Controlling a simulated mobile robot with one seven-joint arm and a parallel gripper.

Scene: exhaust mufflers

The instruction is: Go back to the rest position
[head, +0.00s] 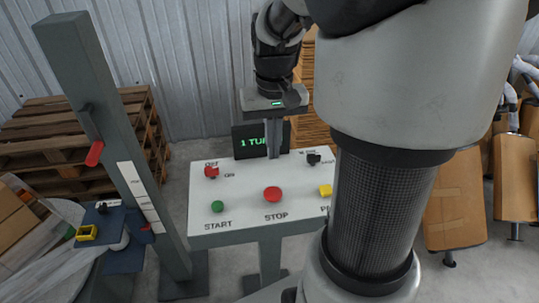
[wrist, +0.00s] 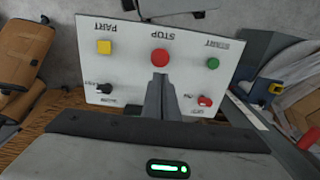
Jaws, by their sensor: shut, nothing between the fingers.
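My gripper (head: 273,155) is shut and empty, with its fingers pointing down at the back edge of a white control panel (head: 245,172). In the wrist view my shut fingers (wrist: 160,78) overlap the panel just beside the red STOP button (wrist: 160,57); I cannot tell whether they touch it. The panel also carries a green START button (head: 217,207), a yellow button (head: 325,190), a red switch (head: 211,172) and a black switch (head: 313,158). My arm hides the panel's right edge in the head view.
A dark display (head: 250,141) with green text stands behind the panel, close to my gripper. A grey post (head: 120,150) with a red-handled lever (head: 95,153) rises at left. Wooden pallets (head: 70,125) stand behind it.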

